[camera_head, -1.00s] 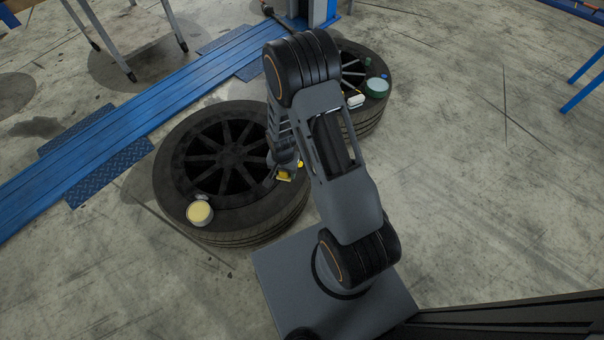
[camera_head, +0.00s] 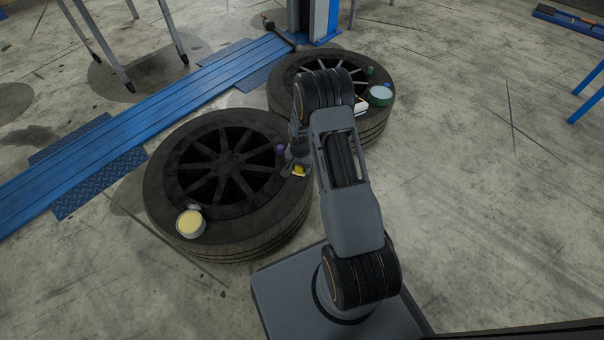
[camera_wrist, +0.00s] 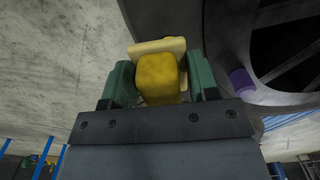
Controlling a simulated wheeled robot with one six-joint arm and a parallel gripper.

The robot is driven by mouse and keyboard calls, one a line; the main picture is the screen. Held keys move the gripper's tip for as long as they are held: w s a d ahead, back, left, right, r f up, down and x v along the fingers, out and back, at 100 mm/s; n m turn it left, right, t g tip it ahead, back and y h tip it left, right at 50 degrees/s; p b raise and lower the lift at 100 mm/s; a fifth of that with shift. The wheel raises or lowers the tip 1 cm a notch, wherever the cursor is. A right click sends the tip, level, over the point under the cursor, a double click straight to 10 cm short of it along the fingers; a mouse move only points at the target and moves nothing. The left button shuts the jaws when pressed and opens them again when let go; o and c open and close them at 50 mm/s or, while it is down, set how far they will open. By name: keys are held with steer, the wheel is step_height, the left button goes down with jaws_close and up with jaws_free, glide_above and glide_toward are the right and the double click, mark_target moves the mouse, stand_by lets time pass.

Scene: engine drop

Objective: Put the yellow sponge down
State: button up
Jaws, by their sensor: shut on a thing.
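The yellow sponge (camera_wrist: 158,78) sits between the two green fingers of my gripper (camera_wrist: 160,82) in the wrist view, and the gripper is shut on it. A paler yellow piece shows just behind it; I cannot tell whether it is part of the sponge. In the head view the sponge (camera_head: 299,170) shows as a small yellow patch at the right rim of the nearer tyre (camera_head: 262,222). My gripper (camera_head: 297,172) is partly hidden by my arm there. I cannot tell whether the sponge touches the tyre.
A tin with a pale yellow top (camera_head: 190,223) stands on the nearer tyre's front left. A purple item (camera_head: 280,150) is near its right rim, also in the wrist view (camera_wrist: 241,81). The farther tyre (camera_head: 372,128) carries a green tin (camera_head: 380,95) and a white item (camera_head: 361,106).

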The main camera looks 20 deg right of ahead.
mark_target(302, 170)
steer(key=shift+w+d+f, duration=0.25)
steer(key=shift+w+f, duration=0.05)
steer(key=shift+f, duration=0.25)
steer(key=f+b, duration=0.1)
steer(key=f, duration=0.1)
steer(key=f+b, duration=0.1)
steer(key=shift+w+d+f+b, duration=0.15)
steer(key=shift+d+f+b, duration=0.05)
steer(key=shift+f+b, duration=0.2)
steer(key=shift+r, duration=0.2)
steer(key=shift+f, duration=0.15)
steer(key=o, duration=0.8)
steer(key=shift+o, duration=0.2)
